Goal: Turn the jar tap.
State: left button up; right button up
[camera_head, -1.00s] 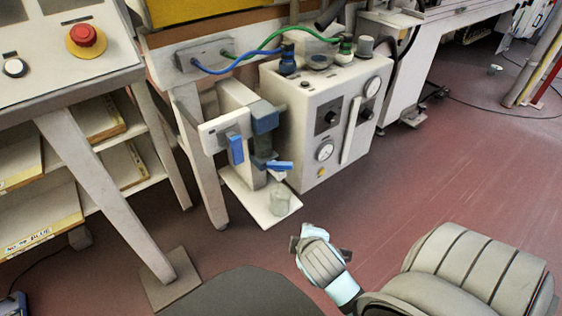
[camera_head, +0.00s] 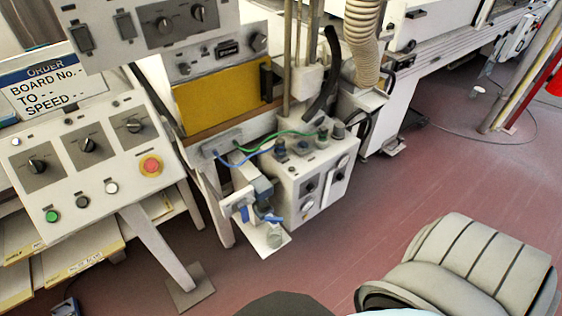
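The jar tap, a small blue lever (camera_head: 272,218), sits low on a grey and white fitting (camera_head: 242,200) at the left side of a white box unit (camera_head: 302,190). The lever looks roughly level, but it is small here and its exact angle is hard to tell. A clear jar (camera_head: 274,239) stands below it on a small white shelf (camera_head: 262,248). Neither gripper is in view.
A sloped control panel (camera_head: 75,160) with knobs and a red button (camera_head: 151,165) stands at the left, above shelves. Blue and green hoses run from the box unit. A ribbed duct (camera_head: 364,45) hangs at the top.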

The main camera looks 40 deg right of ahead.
aim_at(272, 220)
jog(key=z, duration=0.95)
jog(key=i, duration=0.8)
jog(key=u, duration=0.2)
